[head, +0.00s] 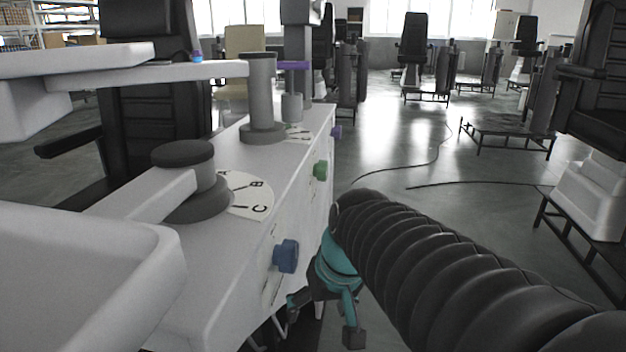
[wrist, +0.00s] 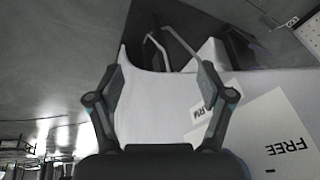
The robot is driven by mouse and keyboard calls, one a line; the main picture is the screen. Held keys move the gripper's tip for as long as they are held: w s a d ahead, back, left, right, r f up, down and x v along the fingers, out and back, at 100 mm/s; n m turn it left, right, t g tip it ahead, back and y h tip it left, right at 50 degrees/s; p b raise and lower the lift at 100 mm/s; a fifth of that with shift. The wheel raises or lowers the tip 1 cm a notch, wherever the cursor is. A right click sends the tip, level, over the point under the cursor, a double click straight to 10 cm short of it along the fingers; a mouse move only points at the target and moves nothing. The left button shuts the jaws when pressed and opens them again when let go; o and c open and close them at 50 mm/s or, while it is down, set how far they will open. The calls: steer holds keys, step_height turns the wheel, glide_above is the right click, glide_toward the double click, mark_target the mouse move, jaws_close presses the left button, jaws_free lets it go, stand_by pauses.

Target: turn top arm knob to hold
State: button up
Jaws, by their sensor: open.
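The front of a white cabinet (head: 225,285) carries a blue knob (head: 286,256), a green knob (head: 320,170) farther along and a purple knob (head: 337,131) at the far end. Which one is the top arm knob cannot be told. My gripper (head: 325,318) is below and to the right of the blue knob, apart from it. In the wrist view my gripper (wrist: 160,78) is open, with nothing between its fingers. A pale plate marked "FREE" (wrist: 275,140) shows upside down at the right. Lettering ending in "RM" is partly covered by a finger. No knob shows there.
A dial plate with A, B, C letters (head: 245,195) lies on the cabinet top below a grey pivot (head: 183,155). White swing arms (head: 130,205) reach left. Black chairs (head: 413,45) stand behind. The floor at right is mostly open, with a cable (head: 480,185).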

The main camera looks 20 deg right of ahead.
steer(key=w+d+f+y+b, duration=0.1)
steer(key=w+d+y+b, duration=0.3)
steer(key=w, duration=0.5)
steer(key=n+t+y+b, duration=0.4)
steer(key=n+t+y, duration=0.4)
steer(key=n+y, duration=0.15)
glide_toward(325, 173)
steer(key=d, duration=0.4)
steer(key=shift+n+h, duration=0.35)
steer(key=x, duration=1.3)
steer(key=shift+a+f, duration=0.3)
steer(key=shift+a, duration=0.1)
steer(key=c, duration=1.2)
